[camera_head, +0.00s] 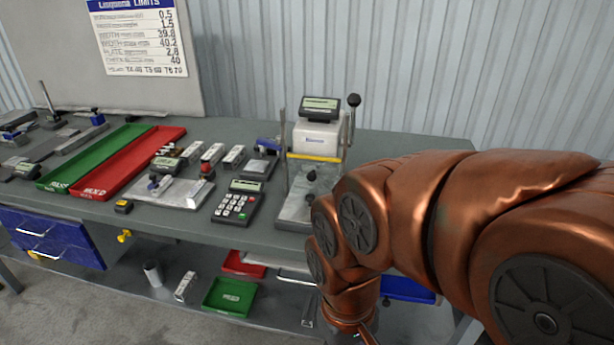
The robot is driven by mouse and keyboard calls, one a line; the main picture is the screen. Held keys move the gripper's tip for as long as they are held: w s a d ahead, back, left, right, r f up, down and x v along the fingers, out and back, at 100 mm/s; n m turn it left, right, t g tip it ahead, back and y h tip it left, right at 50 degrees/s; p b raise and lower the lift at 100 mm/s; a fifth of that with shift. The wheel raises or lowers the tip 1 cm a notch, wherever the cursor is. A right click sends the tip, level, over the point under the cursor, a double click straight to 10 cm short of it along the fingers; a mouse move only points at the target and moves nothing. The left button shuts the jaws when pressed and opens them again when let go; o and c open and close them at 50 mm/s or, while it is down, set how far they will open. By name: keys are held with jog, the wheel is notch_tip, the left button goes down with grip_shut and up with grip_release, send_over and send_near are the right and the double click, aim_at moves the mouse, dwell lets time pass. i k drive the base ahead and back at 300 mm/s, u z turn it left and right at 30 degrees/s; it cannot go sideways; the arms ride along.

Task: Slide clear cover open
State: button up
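A white test machine (316,136) with a small display on top and a black-knobbed lever stands on the bench. A clear cover (301,176) appears to stand at its front, below a yellow strip; its edges are faint and I cannot tell how far it is open. A dark knob shows at the machine's front, over a grey base plate (292,210). My copper arm crosses the right side and hides the machine's lower right. The arm bends down past the bench's front edge, and my gripper's fingers are out of the frame.
Left of the machine are a calculator-like keypad (236,202), a gauge plate (172,190), small blocks, a red tray (128,164) and a green tray (97,158). A lower shelf holds another green tray (230,297). A limits sign hangs behind.

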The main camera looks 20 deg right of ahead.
aim_at(312, 175)
jog(key=z, duration=0.55)
jog(key=k, duration=1.2)
jog(key=u, duration=0.55)
jog(key=i, duration=0.9)
jog(key=u, duration=0.6)
